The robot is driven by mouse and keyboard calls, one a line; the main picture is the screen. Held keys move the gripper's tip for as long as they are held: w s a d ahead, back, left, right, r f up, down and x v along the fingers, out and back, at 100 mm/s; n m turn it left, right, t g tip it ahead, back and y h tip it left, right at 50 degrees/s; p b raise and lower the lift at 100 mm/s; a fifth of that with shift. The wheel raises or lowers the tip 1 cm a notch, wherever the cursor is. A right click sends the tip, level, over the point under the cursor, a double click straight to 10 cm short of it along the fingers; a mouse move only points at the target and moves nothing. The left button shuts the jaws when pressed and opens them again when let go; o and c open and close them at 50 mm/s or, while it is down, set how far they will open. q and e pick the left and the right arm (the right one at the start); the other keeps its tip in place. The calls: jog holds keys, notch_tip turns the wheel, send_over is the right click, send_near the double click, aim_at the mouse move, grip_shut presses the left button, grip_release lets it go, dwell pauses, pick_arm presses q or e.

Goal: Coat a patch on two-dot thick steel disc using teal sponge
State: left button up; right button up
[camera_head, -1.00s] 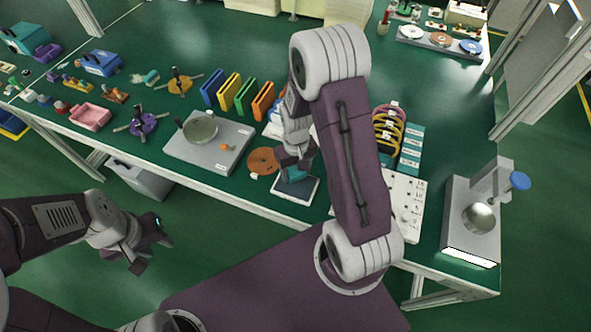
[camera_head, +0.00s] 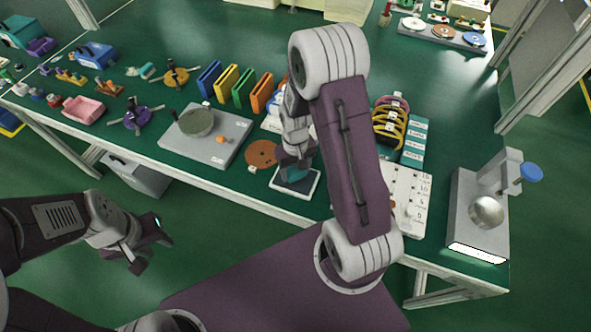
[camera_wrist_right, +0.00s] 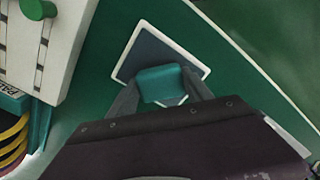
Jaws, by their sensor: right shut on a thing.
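My right gripper (camera_head: 293,166) is shut on the teal sponge (camera_head: 290,174). In the right wrist view the sponge (camera_wrist_right: 162,82) sits between the two fingertips (camera_wrist_right: 163,92), over a dark pad with a white border (camera_wrist_right: 150,50). The pad (camera_head: 309,190) lies near the table's front edge; I cannot tell whether the sponge touches it. My left gripper (camera_head: 150,256) looks open and empty, off the table's front. A grey-green disc (camera_head: 197,122) lies on a grey plate to the left. A silver round piece (camera_head: 487,212) sits in a grey stand at right. No dots are readable on either.
A copper-coloured disc (camera_head: 262,153) lies left of the pad. Coloured upright plates (camera_head: 244,92) stand behind it. Yellow rings (camera_head: 390,130) and a white labelled board (camera_head: 412,200) are right of my right arm. A rack with several discs (camera_head: 443,38) is at the back right.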

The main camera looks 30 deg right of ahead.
aim_at(294, 170)
jog(key=shift+f+b, duration=0.35)
jog(key=shift+f, duration=0.15)
dwell(0.3)
jog(key=shift+s+f, duration=0.1)
dwell(1.0)
notch_tip(294, 170, up, 7)
jog(key=p, duration=0.7)
dwell(0.3)
jog(key=shift+w+a+r, duration=0.2)
jog(key=shift+w+r, duration=0.05)
jog(key=shift+w, duration=0.05)
jog(key=a+r, duration=0.3)
jog(key=r, duration=0.3)
jog(key=shift+s+a+r, duration=0.15)
jog(key=shift+a+r, duration=0.05)
jog(key=shift+a, duration=0.05)
